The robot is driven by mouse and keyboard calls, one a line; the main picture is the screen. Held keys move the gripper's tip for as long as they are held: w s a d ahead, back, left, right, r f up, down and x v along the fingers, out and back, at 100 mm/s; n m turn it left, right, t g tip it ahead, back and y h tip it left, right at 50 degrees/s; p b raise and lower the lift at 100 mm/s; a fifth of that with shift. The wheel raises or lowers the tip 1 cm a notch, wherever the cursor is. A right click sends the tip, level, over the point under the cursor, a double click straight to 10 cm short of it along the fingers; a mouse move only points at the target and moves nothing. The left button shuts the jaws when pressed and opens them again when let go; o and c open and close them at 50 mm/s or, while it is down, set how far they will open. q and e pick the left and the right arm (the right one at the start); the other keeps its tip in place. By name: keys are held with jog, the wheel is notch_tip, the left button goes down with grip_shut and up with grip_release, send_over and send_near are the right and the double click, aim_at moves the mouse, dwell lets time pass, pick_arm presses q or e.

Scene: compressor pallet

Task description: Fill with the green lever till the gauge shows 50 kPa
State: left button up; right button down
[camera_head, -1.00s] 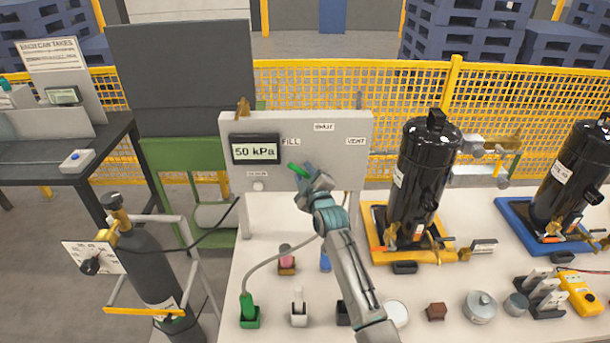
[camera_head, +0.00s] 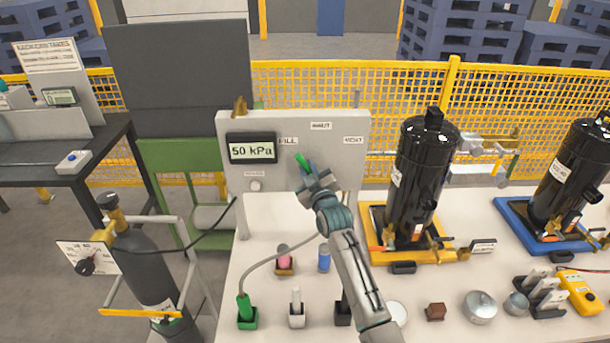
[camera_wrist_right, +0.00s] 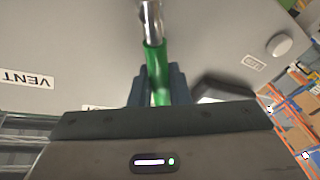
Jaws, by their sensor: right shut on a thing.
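The grey panel (camera_head: 225,180) stands at the back of the white bench. Its gauge (camera_head: 252,149) reads 50 kPa. The labels FILL, SHUT and VENT are on the panel. The green lever (camera_head: 302,160) points up and to the left, between the FILL and SHUT labels. My right gripper (camera_head: 311,178) is at the lever. In the right wrist view the jaws are shut around the green lever (camera_wrist_right: 156,68), whose metal stem runs up to the panel. My left gripper is not in view.
Two black compressors (camera_head: 419,170) stand on yellow and blue pallets (camera_head: 515,222) to the right. A gas cylinder (camera_head: 150,265) is at the left. A green hose fitting (camera_head: 246,312) and small parts stand along the front of the bench. Yellow mesh fencing is behind.

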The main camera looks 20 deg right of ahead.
jog(key=shift+d+m, duration=0.25)
jog(key=shift+m, duration=0.35)
jog(key=m+b, duration=0.1)
jog(key=b, duration=0.2)
jog(key=d+m+t+h+b, duration=0.1)
jog(key=m+b, duration=0.1)
jog(key=d+m+b, duration=0.1)
jog(key=m+b, duration=0.1)
jog(key=b, duration=0.1)
jog(key=shift+s+d+r+b, duration=0.2)
jog(key=shift+s+b, duration=0.15)
jog(key=shift+s, duration=0.05)
jog(key=shift+d+r+m+b, duration=0.1)
jog(key=shift+d+m+b, duration=0.05)
jog(key=shift+m+b, duration=0.35)
jog(key=shift+d+r+h+b, duration=0.1)
jog(key=shift+r+h+b, duration=0.1)
jog(key=shift+h+b, duration=0.15)
jog(key=c, duration=1.4)
grip_release()
jog(key=shift+s, duration=0.1)
